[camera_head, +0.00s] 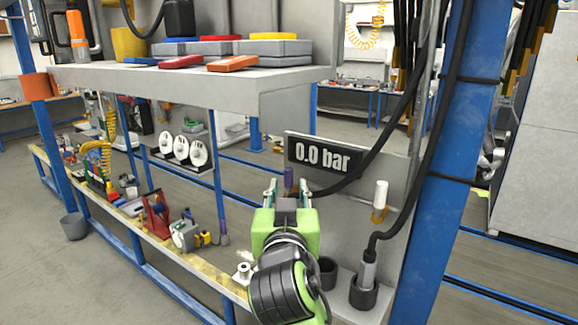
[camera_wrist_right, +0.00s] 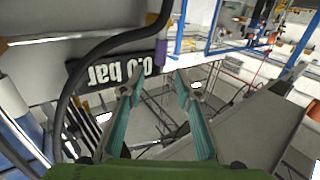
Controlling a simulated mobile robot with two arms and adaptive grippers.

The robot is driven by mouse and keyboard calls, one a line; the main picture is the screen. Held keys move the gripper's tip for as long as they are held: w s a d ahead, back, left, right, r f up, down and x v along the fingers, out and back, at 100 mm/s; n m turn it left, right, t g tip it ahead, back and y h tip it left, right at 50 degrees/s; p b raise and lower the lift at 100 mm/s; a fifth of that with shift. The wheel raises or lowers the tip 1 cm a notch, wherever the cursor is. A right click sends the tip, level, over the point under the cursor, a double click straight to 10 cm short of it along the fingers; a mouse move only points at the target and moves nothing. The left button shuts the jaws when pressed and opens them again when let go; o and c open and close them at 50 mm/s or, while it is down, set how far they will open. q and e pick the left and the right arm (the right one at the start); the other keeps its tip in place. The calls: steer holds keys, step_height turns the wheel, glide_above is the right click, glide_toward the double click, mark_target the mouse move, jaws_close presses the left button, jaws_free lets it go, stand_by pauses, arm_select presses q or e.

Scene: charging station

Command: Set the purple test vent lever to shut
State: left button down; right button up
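The purple test vent lever (camera_head: 289,175) stands upright on the panel, just left of and below the "0.0 bar" display (camera_head: 318,157). My right gripper (camera_head: 289,188) is open, with its two fingertips on either side of the lever in the head view. In the right wrist view the purple lever (camera_wrist_right: 161,52) shows just beyond the gap between the open green fingers (camera_wrist_right: 159,76). Nothing is held between them, and contact with the lever cannot be told. The lever's lower part is hidden behind the gripper in the head view. My left gripper is not in view.
A white-handled lever (camera_head: 381,193) is right on the panel. A thick black hose (camera_head: 385,130) runs beside the display. A cable connector (camera_head: 368,272) stands in a black cup at lower right. A grey shelf (camera_head: 190,78) overhangs the left. A blue post (camera_head: 440,180) bounds the right.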

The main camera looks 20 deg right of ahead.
mark_target(289, 173)
steer(key=p+x, duration=0.3)
steer(key=x, duration=0.4)
steer(key=shift+w+d, duration=0.1)
steer(key=shift+w, duration=0.2)
steer(key=shift+w+d, duration=0.2)
steer(key=shift+w, duration=0.3)
steer(key=shift+f, duration=0.1)
jaws_close()
